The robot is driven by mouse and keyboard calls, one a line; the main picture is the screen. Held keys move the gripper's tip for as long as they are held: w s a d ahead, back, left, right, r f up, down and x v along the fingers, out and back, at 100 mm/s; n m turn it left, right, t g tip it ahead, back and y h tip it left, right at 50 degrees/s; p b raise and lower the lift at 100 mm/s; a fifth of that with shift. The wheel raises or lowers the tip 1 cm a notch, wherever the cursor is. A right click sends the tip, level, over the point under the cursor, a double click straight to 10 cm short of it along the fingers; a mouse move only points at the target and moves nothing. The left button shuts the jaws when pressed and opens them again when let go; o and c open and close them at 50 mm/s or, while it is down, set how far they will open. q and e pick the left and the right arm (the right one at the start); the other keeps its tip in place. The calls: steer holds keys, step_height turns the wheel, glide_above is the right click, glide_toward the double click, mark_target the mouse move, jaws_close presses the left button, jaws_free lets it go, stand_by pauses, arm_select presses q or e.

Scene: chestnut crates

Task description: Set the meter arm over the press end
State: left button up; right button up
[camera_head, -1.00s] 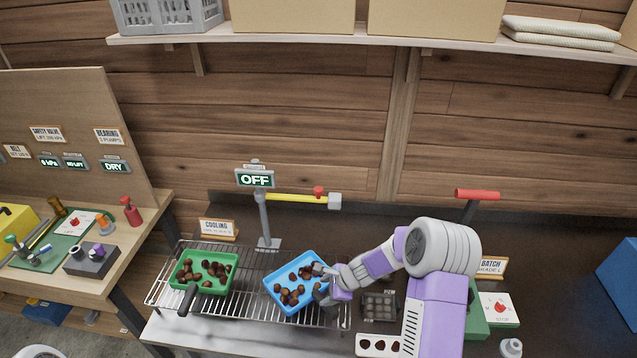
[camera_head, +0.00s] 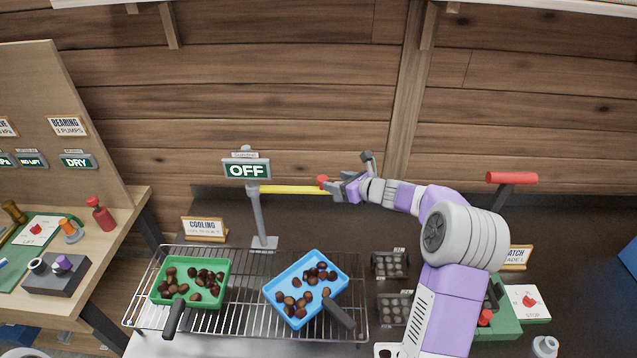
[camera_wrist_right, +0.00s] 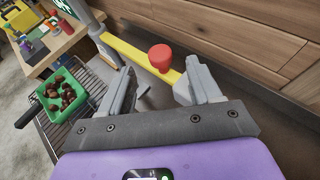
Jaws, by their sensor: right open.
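The meter arm (camera_head: 290,189) is a yellow bar on a grey post (camera_head: 258,218), pointing right from under a sign reading OFF (camera_head: 246,170). A red knob (camera_head: 322,182) stands on the bar; it also shows in the right wrist view (camera_wrist_right: 160,56). My right gripper (camera_head: 336,187) is open and empty at the knob, which appears just ahead of and between its fingertips (camera_wrist_right: 155,85). The bar's far end is hidden behind the gripper. I cannot tell which part is the press end. My left gripper is out of view.
A wire rack (camera_head: 245,318) under the meter holds a green pan (camera_head: 230,263) and a blue pan (camera_head: 342,263), both with chestnuts. A COOLING sign (camera_head: 204,229) stands behind it. A red-handled lever (camera_head: 511,178) rises at the right. A side bench (camera_head: 121,216) stands left.

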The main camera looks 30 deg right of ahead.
mark_target(323, 178)
steer(key=p+x, duration=0.1)
steer(key=x, duration=0.6)
steer(key=shift+w+a, duration=0.15)
jaws_close()
